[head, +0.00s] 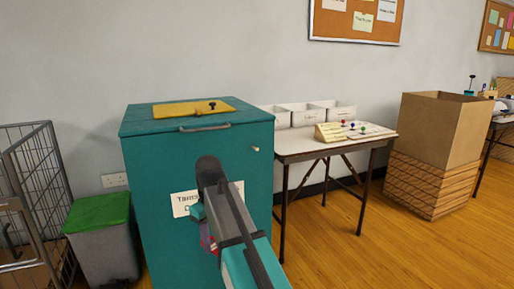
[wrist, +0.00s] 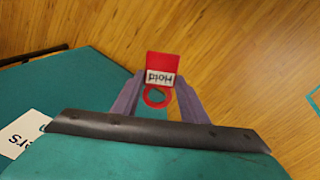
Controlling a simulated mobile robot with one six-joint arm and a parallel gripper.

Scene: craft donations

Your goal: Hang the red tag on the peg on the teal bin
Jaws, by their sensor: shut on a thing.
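The teal bin (head: 150,190) stands in the middle of the head view, with a white label on its front. A small pale peg (head: 256,149) sticks out near the upper right of that front. My gripper (wrist: 160,88) is shut on the red tag (wrist: 164,65), which reads "Hold" upside down and has a red ring (wrist: 147,102) between the fingers. In the head view my arm crosses the bin's front, and my gripper (head: 208,236) is mostly hidden, lower and left of the peg. I cannot make out the peg in the wrist view.
A yellow panel (head: 180,110) with a black knob lies on the bin's top. A green-lidded bin (head: 98,213) and a wire cage (head: 38,165) stand left. A table (head: 300,151) with white trays (head: 302,115) and a cardboard box (head: 425,130) stand right. Wooden floor lies open in front.

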